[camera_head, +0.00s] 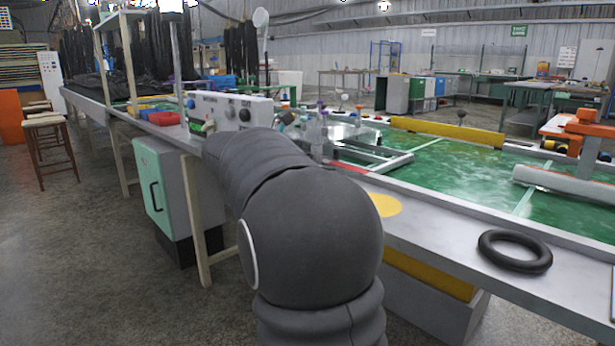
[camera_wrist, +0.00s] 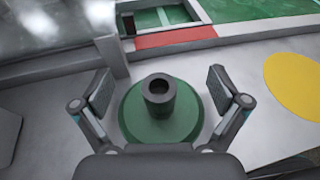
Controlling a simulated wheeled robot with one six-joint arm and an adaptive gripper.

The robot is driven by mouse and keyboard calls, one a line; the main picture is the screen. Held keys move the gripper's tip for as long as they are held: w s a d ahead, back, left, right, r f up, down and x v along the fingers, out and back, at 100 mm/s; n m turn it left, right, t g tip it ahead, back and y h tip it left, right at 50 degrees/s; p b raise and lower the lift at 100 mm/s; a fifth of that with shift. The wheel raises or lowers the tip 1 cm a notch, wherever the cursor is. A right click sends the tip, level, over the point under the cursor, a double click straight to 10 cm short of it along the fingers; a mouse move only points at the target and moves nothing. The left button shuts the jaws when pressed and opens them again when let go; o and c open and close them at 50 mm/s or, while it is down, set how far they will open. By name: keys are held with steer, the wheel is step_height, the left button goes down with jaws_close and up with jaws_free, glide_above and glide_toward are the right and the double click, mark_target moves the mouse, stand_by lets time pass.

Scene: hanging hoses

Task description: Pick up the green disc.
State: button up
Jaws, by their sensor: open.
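The green disc (camera_wrist: 135,132) shows in the wrist view, lying flat on the grey table edge. A dark hollow hub (camera_wrist: 158,95) stands upright at its middle. My gripper (camera_wrist: 160,92) is open, with one finger on the left and one on the right of the hub. Gaps show between the fingers and the hub, and nothing is held. The near part of the disc is hidden behind my gripper's body. In the head view my arm covers the place where the gripper and disc are.
A flat yellow circle (camera_wrist: 297,84) lies to the right on the grey surface (camera_head: 450,232); it also shows in the head view (camera_head: 384,205). A red strip (camera_wrist: 175,36) and a raised frame lie beyond the disc. A black ring (camera_head: 515,251) lies farther right on the table edge.

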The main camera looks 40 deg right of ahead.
steer(key=c, duration=1.4)
